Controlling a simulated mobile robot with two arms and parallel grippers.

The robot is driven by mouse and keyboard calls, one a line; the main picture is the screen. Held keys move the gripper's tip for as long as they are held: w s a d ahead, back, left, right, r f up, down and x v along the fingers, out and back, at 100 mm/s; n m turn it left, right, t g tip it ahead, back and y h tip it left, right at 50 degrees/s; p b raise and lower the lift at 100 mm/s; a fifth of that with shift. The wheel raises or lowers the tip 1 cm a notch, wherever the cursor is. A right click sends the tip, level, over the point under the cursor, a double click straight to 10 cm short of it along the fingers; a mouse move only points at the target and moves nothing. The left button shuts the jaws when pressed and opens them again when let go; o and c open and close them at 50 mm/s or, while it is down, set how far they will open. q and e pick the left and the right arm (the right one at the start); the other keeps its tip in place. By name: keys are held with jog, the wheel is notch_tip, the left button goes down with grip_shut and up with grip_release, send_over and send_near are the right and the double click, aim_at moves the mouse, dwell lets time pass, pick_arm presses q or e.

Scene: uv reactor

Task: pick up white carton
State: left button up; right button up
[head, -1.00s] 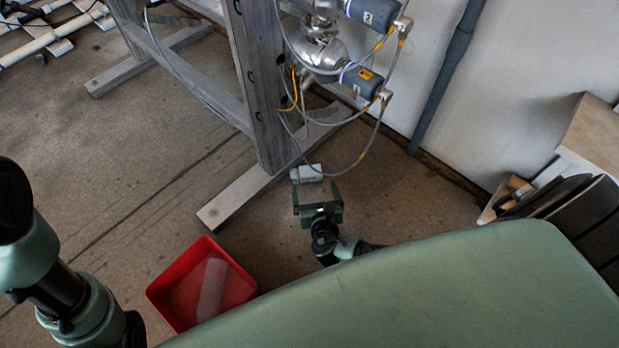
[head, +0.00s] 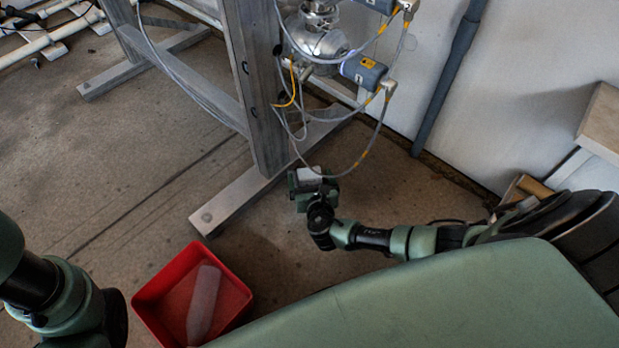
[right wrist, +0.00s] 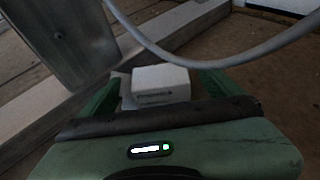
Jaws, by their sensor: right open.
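The white carton (right wrist: 160,84) lies low in front of my right gripper in the right wrist view, close to the metal stand's foot. In that view it shows between the two green fingers of my right gripper (right wrist: 160,90), nearer the left finger. The carton's lower part is hidden behind the gripper body. In the head view the carton (head: 311,174) shows just past my right gripper (head: 312,178), which partly covers it. My right gripper is open. I cannot tell whether a finger touches the carton. My left arm shows at the left edge of the head view, but its gripper is out of view.
A red bin (head: 240,297) with a pale, long object (head: 203,303) in it stands on the floor. A metal stand (head: 252,85) with a long foot (head: 232,200) is beside the carton. A grey cable (right wrist: 185,62) loops above the carton. A wall rises behind.

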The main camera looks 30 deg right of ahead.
jog(key=c, duration=1.4)
